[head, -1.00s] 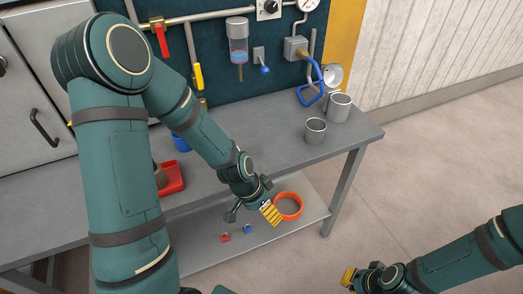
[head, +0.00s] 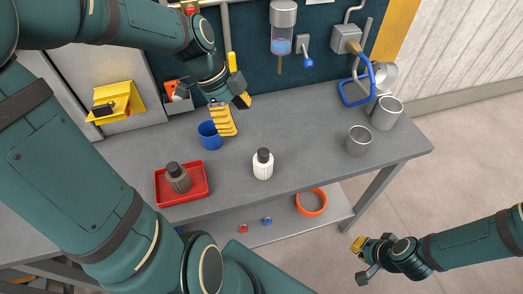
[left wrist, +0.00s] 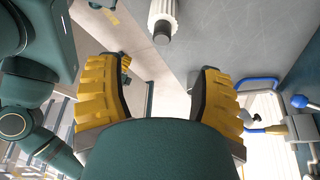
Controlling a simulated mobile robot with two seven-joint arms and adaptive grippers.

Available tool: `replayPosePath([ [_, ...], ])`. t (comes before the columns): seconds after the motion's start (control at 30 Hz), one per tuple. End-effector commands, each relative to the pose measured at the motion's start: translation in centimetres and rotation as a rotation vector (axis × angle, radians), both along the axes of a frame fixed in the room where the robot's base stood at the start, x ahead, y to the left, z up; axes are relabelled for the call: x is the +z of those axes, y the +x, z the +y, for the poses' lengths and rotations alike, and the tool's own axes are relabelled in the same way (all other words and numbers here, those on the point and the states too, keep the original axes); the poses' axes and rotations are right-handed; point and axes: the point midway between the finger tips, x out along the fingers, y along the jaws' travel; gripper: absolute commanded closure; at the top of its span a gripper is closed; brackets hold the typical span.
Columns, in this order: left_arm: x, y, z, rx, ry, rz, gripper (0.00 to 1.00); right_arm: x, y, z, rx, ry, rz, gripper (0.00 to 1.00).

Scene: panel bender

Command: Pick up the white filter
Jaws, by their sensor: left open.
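The white filter (head: 263,167), a ribbed white cylinder with a dark cap, stands upright on the middle of the grey workbench (head: 320,137). My left gripper (head: 234,112) is open and empty, above the bench behind and to the left of the filter, apart from it. In the left wrist view the filter (left wrist: 163,14) is cut off at the top edge, beyond the spread yellow fingers of the gripper (left wrist: 158,88). My right gripper (head: 360,260) is away from the bench at lower right, holding nothing visible; its finger opening is unclear.
A red tray (head: 204,185) holds a grey-brown filter (head: 178,178). A blue cup (head: 209,137) stands near my left gripper. Two metal cups (head: 358,141) (head: 386,113) stand at the bench's right. An orange ring (head: 323,204) lies on the lower shelf. Bench around the white filter is clear.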

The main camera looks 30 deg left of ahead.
Motion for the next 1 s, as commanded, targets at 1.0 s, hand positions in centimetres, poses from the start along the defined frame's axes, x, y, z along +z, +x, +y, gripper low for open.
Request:
replayPosePath([
  [1.0, -11.4, 2.1, -5.2, -0.002, -0.002, 0.004, 0.33, -2.2, -0.7, 0.1, 0.013, 0.004, 0.016, 1.00],
])
